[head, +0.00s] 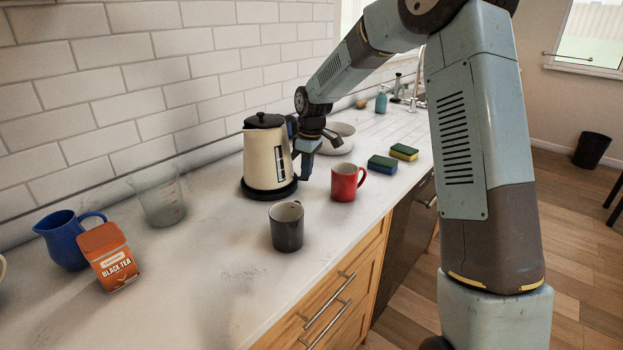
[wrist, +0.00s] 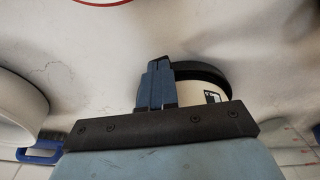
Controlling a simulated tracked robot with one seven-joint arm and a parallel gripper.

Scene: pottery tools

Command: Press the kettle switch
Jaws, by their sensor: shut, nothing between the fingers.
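The cream kettle (head: 267,155) with a black lid stands upright on its black base (head: 268,193) in the head view. Part of it shows in the wrist view (wrist: 193,92), right behind my fingers. My gripper (head: 306,174) points down at the kettle's right side, close to the base. Its blue fingers (wrist: 154,84) are together and hold nothing. I cannot tell whether they touch the kettle. I cannot make out the switch; the gripper and wrist cover part of that side.
A red mug (head: 345,184) stands just right of my gripper, and a dark grey mug (head: 287,230) stands in front. A white bowl (head: 340,136) is behind the gripper. Sponges (head: 382,164) lie farther right. A clear jug (head: 161,200), blue pitcher (head: 62,242) and tea box (head: 108,258) are left.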

